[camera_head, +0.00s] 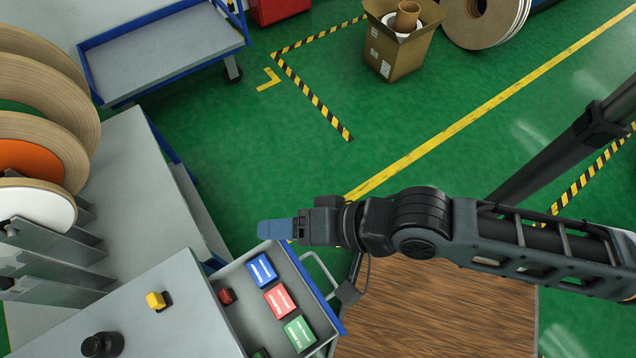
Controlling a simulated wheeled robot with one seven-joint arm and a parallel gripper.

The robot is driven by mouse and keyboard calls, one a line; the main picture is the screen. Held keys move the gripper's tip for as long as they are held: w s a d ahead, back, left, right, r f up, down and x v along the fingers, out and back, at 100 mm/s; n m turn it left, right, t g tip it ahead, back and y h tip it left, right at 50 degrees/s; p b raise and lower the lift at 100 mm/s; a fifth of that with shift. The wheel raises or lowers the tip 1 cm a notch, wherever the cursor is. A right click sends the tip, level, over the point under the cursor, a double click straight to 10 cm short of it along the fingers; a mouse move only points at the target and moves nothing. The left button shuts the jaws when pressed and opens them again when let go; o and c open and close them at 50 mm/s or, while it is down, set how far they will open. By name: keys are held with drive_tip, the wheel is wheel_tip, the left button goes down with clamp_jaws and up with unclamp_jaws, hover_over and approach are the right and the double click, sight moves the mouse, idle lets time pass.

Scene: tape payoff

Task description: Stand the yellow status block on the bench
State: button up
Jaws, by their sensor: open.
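A small yellow block-like piece (155,299) sits on the grey bench top (185,325) at lower left, with a dark part against its right side. I cannot tell whether it is the status block or a fixed knob. No labelled yellow block shows elsewhere. My gripper (268,229) has blue fingers pointing left, above the far edge of an open drawer (243,324). It is open and nothing shows held in it. It is well to the upper right of the yellow piece and apart from it.
Blue (261,270), red (279,302) and green (299,333) labelled blocks lie in the drawer, near a small dark red piece (226,296). A black knob (101,345) stands on the bench. Large reels (38,205) stand at left. Bare bench surrounds the yellow piece.

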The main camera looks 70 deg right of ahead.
drive_tip(key=s+d+r+n+t+h, duration=0.1)
drive_tip(key=s+d+r+n+t, duration=0.2)
drive_tip(key=s+r+n, duration=0.7)
drive_tip(key=r+n, duration=0.1)
drive_tip(key=n, duration=0.1)
drive_tip(key=shift+s+d+r+n+t+h, duration=0.3)
drive_tip(key=shift+s+d+n+t+h, duration=0.05)
drive_tip(key=shift+n+t+h, duration=0.05)
